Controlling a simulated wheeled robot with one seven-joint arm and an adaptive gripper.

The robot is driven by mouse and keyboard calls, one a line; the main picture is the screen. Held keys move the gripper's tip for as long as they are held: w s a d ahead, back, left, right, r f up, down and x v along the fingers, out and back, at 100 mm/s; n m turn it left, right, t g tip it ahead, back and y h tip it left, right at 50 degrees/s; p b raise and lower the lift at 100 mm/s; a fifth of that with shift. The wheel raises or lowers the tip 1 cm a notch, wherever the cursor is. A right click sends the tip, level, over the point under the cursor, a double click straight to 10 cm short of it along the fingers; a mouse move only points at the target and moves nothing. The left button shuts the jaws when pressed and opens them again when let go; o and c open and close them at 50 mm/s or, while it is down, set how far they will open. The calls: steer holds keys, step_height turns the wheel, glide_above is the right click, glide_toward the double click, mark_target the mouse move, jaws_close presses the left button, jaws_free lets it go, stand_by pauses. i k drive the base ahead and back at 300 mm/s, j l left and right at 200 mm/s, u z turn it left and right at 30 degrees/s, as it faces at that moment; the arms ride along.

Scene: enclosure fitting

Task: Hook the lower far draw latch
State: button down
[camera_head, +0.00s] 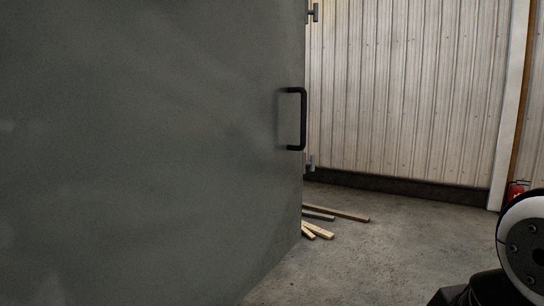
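A large grey enclosure panel (150,150) fills the left and middle of the head view. A black bar handle (303,119) is fixed near its right edge. A small metal fitting (310,163) sticks out at the panel's right edge just below the handle, and a similar one (313,12) is at the top. They may be draw latches; at this size I cannot tell whether either is hooked. My gripper is not in view. Part of my arm (522,245) shows at the lower right, apart from the panel.
Several wooden planks (335,213) lie on the concrete floor (375,265) beside the panel's lower right edge. A corrugated metal wall (410,95) stands behind. A red fire extinguisher (515,192) is at the right. The floor between the panel and my arm is clear.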

mark_target(312, 163)
steer(key=i+l+u, duration=0.1)
steer(key=i+l, duration=0.15)
steer(key=i+l+u, duration=0.15)
steer(key=l, duration=0.2)
steer(key=i+l+u, duration=0.1)
steer(key=i+l, duration=0.15)
steer(key=i+l+u, duration=0.1)
steer(key=l, duration=0.3)
steer(key=i+l+u, duration=0.15)
steer(key=i+l, duration=0.1)
steer(key=l, duration=0.1)
